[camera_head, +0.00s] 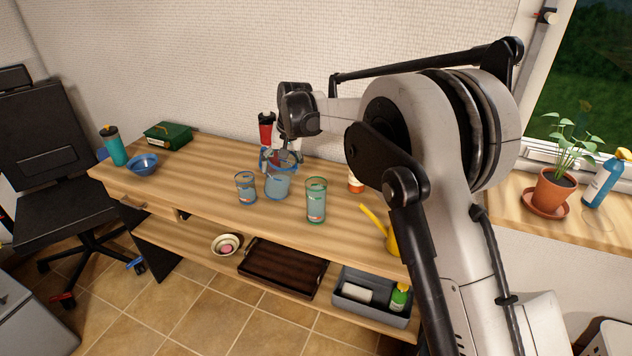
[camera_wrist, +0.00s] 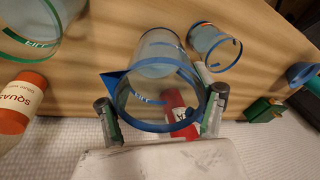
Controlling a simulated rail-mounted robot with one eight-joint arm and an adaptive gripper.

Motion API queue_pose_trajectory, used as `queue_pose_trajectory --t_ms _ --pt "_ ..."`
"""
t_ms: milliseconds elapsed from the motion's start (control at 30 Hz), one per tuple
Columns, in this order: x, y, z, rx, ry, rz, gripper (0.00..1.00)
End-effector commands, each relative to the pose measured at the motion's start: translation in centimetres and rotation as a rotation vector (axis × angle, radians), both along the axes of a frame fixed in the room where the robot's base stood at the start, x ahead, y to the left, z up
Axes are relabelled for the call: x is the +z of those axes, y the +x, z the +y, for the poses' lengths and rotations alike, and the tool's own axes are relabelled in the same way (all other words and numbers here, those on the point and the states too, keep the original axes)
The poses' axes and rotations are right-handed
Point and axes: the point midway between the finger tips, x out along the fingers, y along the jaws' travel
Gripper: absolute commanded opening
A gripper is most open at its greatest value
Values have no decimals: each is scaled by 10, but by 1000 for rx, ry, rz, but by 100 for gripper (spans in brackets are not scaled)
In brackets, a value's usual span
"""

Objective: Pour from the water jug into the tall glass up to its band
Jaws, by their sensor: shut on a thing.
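The water jug (camera_head: 278,184) is clear with a blue rim and spout and looks bluish inside. It stands upright over the middle of the table; I cannot tell whether its base touches the wood. My gripper (camera_head: 281,158) comes down from above and is shut on it. In the wrist view, the fingers (camera_wrist: 162,112) sit on either side of the jug's blue rim (camera_wrist: 150,127). The tall glass (camera_head: 316,203), with a green rim, stands upright to the right of the jug. It shows at upper left in the wrist view (camera_wrist: 32,40). Its fill level is unclear.
A shorter blue-rimmed glass (camera_head: 246,188) stands close left of the jug. A red bottle (camera_head: 266,130) is behind it. An orange-capped squash bottle (camera_wrist: 18,102) and a yellow watering can (camera_head: 391,240) are to the right. A blue bowl (camera_head: 142,164) and green box (camera_head: 168,136) sit left.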

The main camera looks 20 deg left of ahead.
Motion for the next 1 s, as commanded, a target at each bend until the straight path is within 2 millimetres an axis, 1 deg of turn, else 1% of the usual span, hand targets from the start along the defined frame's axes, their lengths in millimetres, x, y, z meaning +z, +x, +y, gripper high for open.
queue_pose_trajectory --t_ms 200,500,833,1000 --pt "-2 3 9 1 -92 32 17" --pt "-5 6 16 1 -197 70 17" --pt "-7 7 20 0 -255 90 17" --pt "-2 7 20 0 -262 93 17"
